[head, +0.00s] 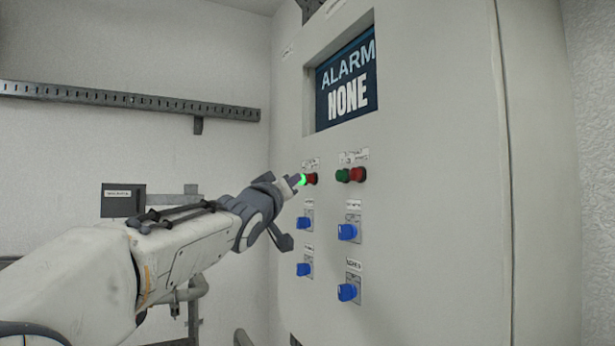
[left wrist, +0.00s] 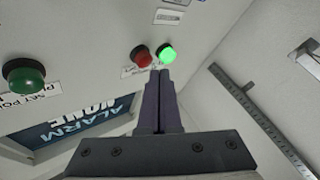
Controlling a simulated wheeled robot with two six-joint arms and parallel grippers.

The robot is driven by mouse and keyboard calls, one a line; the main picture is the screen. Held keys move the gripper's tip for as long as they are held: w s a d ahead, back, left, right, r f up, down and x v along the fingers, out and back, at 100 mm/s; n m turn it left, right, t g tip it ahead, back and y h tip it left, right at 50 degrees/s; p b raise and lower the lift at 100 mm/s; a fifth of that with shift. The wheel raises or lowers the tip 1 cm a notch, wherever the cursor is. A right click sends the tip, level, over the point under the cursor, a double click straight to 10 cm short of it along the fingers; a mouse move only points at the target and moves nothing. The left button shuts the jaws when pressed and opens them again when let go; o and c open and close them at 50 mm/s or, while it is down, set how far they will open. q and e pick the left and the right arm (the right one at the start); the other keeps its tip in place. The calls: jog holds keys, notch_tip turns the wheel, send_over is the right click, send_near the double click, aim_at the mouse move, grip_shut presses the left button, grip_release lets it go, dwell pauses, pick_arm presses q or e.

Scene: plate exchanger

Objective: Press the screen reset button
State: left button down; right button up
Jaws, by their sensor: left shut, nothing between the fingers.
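The cabinet front carries a screen (head: 346,85) reading "ALARM NONE"; it also shows upside down in the left wrist view (left wrist: 80,122). Below the screen are a lit bright-green button (head: 302,180), a red button (head: 312,178), a dark green button (head: 342,175) and another red button (head: 358,174). Their labels are too small to read, so I cannot tell which is the screen reset. My left gripper (head: 293,181) is shut and empty, its fingertips right by the lit green button (left wrist: 168,54) and close to the red one (left wrist: 141,56). I cannot tell whether they touch.
Several blue knobs (head: 347,232) sit on the cabinet front below the buttons, close under my left gripper. A perforated metal rail (head: 130,98) and a dark box (head: 122,200) are on the left wall. The cabinet's right part is bare.

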dwell(0.3)
pick_arm(q)
jog(key=a+p, duration=0.1)
jog(key=s+a, duration=0.1)
jog(key=a, duration=0.1)
jog(key=s+a+p, duration=0.1)
jog(key=shift+a+p, duration=0.3)
jog(key=shift+p, duration=0.05)
dwell(0.6)
